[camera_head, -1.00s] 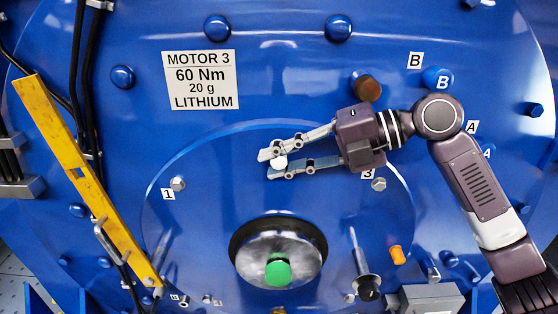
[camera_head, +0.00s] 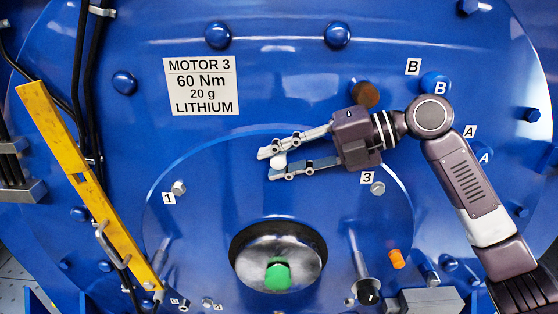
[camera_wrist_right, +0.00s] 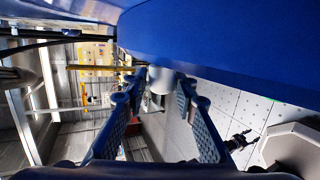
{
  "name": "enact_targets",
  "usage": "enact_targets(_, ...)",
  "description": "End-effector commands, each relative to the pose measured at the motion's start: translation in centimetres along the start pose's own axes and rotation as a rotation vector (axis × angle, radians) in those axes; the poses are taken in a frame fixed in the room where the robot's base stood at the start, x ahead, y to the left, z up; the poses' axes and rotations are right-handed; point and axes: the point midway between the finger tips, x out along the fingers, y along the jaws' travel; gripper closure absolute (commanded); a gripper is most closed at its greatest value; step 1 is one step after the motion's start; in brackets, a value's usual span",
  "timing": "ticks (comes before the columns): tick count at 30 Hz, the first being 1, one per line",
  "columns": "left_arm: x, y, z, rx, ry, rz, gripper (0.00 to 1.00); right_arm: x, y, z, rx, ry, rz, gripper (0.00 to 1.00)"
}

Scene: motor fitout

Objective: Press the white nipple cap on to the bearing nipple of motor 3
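The blue motor 3 face (camera_head: 300,90) fills the head view, with its label plate (camera_head: 201,86) at upper left. My right gripper (camera_head: 272,164) reaches in from the right, in front of the round cover plate above the shaft. Its fingers are closed on the small white nipple cap (camera_head: 279,161) at their tips. In the right wrist view the cap (camera_wrist_right: 159,81) shows pale between the fingertips, close to the blue motor surface. I cannot make out the bearing nipple; the gripper may hide it. My left gripper is out of view.
A green-ended shaft (camera_head: 278,275) sits in the recess below the gripper. A yellow bar (camera_head: 90,185) leans at the left, beside black cables (camera_head: 84,60). Bolts, a brown plug (camera_head: 366,94) and an orange cap (camera_head: 396,259) stand out from the motor face.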

Motion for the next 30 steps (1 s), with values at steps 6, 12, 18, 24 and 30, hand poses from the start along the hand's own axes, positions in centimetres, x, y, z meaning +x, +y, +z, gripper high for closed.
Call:
enact_targets(6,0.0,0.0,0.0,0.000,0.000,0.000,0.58,-0.2,0.2,0.2,0.002,-0.006,0.004,0.60)
enact_targets(12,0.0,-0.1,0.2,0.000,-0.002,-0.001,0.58,-0.4,0.2,0.3,0.002,-0.008,0.004,0.60)
enact_targets(18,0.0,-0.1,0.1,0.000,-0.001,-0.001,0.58,-2.5,0.2,0.3,0.002,-0.011,0.004,0.60)
enact_targets(24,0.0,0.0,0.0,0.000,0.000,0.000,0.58,-5.7,0.2,0.1,0.001,-0.011,0.003,0.60)
enact_targets(30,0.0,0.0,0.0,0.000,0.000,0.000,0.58,-7.8,0.2,-0.1,-0.001,-0.007,0.003,0.60)
